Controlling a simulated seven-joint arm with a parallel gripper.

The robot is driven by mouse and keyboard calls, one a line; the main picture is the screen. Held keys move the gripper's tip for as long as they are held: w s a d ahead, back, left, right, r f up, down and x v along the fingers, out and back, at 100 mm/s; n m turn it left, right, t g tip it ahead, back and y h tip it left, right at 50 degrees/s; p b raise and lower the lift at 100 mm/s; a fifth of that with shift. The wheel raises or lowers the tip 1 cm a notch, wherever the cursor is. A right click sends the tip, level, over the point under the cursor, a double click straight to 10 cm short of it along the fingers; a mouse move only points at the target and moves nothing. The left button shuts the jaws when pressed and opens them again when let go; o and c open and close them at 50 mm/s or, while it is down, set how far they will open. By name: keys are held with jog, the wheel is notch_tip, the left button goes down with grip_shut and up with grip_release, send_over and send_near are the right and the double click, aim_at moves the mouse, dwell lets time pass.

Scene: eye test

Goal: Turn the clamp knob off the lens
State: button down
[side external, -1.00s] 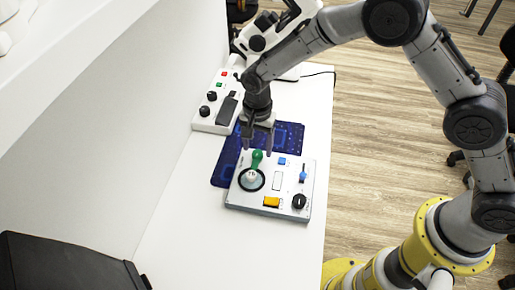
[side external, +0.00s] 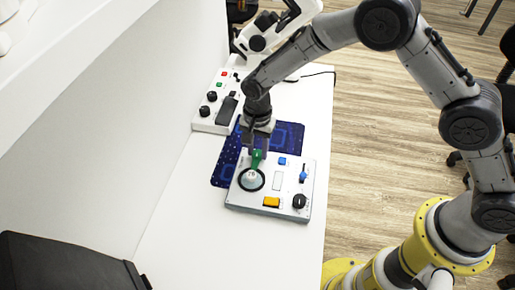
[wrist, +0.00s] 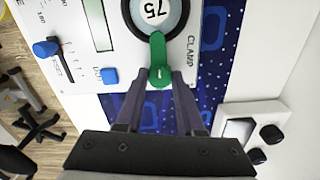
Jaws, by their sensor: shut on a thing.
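The green clamp knob (side external: 256,160) sits on the light panel (side external: 290,211), at the edge of the round lens (side external: 251,179) marked 75. In the wrist view the green knob (wrist: 158,52) points from the CLAMP label side toward the lens (wrist: 170,12), and its end overlaps the dark ring around it. My gripper (side external: 259,153) is down at the knob, shut on its outer end. In the wrist view the gripper (wrist: 159,76) has one finger on each side of the knob.
The panel also carries a blue button (side external: 282,161), a blue slider (side external: 303,176), an orange switch (side external: 271,201) and a black dial (side external: 299,201). A blue patterned mat (side external: 290,133) lies under it. A control box (side external: 208,122) stands behind, left. The white table front is clear.

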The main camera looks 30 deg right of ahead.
jog(key=shift+n, duration=0.3)
jog(key=n, duration=0.3)
jog(key=shift+n, duration=0.4)
jog(key=n, duration=0.9)
jog(key=shift+r, duration=0.1)
jog(key=shift+n, duration=1.9)
jog(key=c, duration=0.5)
grip_release()
